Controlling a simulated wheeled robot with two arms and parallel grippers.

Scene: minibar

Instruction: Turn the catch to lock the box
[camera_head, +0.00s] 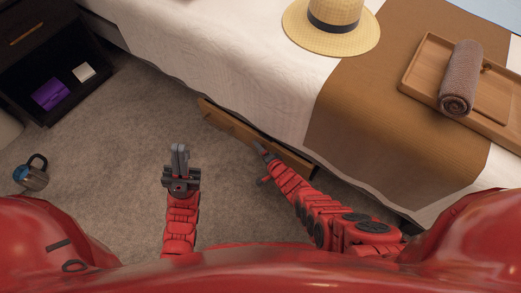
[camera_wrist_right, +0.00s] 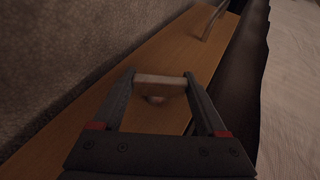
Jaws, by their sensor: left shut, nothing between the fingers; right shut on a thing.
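The wooden box (camera_head: 228,122) is a long, low wooden front at the edge of the bed, in the middle of the head view. In the right wrist view its wooden face (camera_wrist_right: 165,45) runs diagonally. A small light wooden bar, which looks like the catch (camera_wrist_right: 160,80), lies between my right fingertips, with a round base partly seen below it. My right gripper (camera_head: 262,149) is at the box front and shut on this catch. My left gripper (camera_head: 180,150) is shut and empty, pointing up above the carpet, left of the box and apart from it.
The bed (camera_head: 220,70) with white cover and brown runner overhangs the box. A straw hat (camera_head: 332,22) and a wooden tray (camera_head: 425,75) with a rolled towel (camera_head: 461,78) lie on it. The carpet (camera_head: 110,135) is otherwise clear.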

